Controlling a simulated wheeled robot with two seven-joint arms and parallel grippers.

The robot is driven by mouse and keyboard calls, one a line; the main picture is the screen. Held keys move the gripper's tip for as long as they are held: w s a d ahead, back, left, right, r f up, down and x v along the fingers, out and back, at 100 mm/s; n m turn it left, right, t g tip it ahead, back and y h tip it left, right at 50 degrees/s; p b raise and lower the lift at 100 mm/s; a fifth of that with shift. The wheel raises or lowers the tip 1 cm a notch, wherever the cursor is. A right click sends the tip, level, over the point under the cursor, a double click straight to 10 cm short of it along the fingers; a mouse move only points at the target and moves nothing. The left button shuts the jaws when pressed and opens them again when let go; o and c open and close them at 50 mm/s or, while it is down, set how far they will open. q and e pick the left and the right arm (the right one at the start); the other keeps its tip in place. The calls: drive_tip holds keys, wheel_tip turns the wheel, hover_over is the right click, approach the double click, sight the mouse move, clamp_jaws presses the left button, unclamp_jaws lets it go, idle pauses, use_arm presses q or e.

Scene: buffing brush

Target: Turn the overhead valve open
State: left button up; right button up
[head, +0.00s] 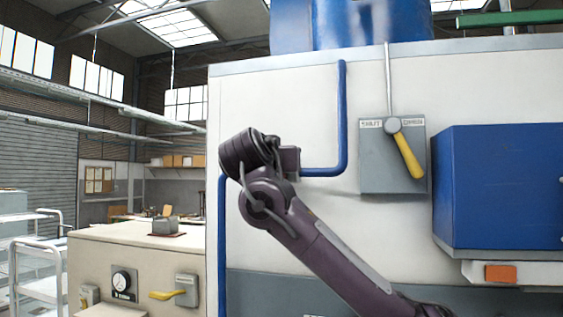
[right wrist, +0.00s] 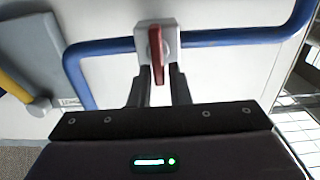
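A red handle (right wrist: 156,62) sits on a small grey block (right wrist: 170,36) on the blue pipe in the right wrist view. My right gripper (right wrist: 161,78) has its two dark fingers on either side of this handle, with a gap visible between them. I cannot tell whether either finger touches it. In the head view my right gripper (head: 290,161) is at the blue pipe, and its wrist hides the red handle. A yellow lever (head: 407,155) on a grey plate (head: 378,178) marked SHUT and OPEN points down and right, to the right of my arm. My left gripper is out of view.
The blue pipe (head: 342,115) runs down the white machine wall (head: 280,100) and bends left behind my wrist. A blue box (head: 500,188) juts out at right. A beige cabinet (head: 140,255) with a gauge and another yellow lever (head: 167,295) stands lower left.

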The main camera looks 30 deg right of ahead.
clamp_jaws()
drive_tip(key=n+b, duration=0.1)
drive_tip(key=n, duration=0.5)
drive_tip(key=w+a+f+n+b, duration=0.1)
drive_tip(key=n+b, duration=0.1)
drive_tip(key=n, duration=0.3)
drive_tip(key=f+n+b, duration=0.1)
drive_tip(key=n, duration=0.5)
drive_tip(key=shift+w+a+n+b, duration=0.2)
drive_tip(key=shift+w+n+b, duration=0.1)
drive_tip(key=shift+b, duration=0.05)
drive_tip(key=shift+n, duration=0.3)
drive_tip(key=shift+o, duration=2.1)
unclamp_jaws()
drive_tip(key=shift+a+f, duration=0.1)
